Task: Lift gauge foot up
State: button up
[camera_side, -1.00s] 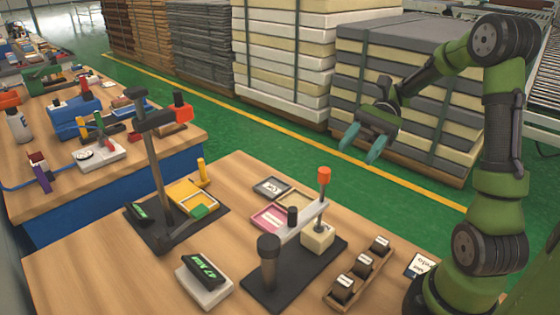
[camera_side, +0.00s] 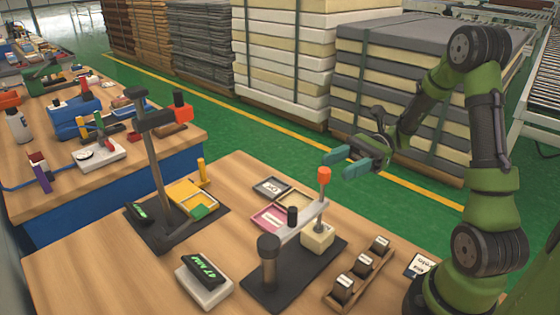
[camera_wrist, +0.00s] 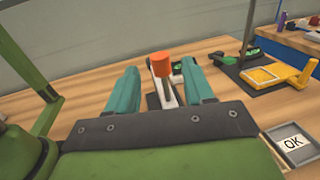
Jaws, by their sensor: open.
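The gauge stands on a dark base plate (camera_side: 262,290) on the near table. A grey arm (camera_side: 300,222) runs from its dark post (camera_side: 268,262) to a thin upright rod topped by an orange knob (camera_side: 324,174). The rod's lower end meets a cream foam block (camera_side: 318,238); contact is unclear. My gripper (camera_side: 346,161) is open with teal fingers, level with the knob and just beyond it in the side view. In the wrist view the orange knob (camera_wrist: 161,64) shows between the two open fingers (camera_wrist: 162,88), ahead of them and not held.
A taller stand (camera_side: 160,170) with a yellow tray (camera_side: 190,194) is at left. A display box (camera_side: 204,280) sits in front, and a rack of black weights (camera_side: 358,274) at right. A frame marked OK (camera_wrist: 291,143) lies nearby. Mattress stacks (camera_side: 420,100) stand behind.

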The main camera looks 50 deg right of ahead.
aim_at(329, 170)
jog(key=shift+w+a, duration=0.2)
jog(key=shift+a, duration=0.7)
jog(key=shift+w+a, duration=0.15)
jog(key=shift+a, duration=0.75)
jog(key=shift+w+a, duration=0.2)
jog(key=shift+a, duration=0.7)
grip_shut()
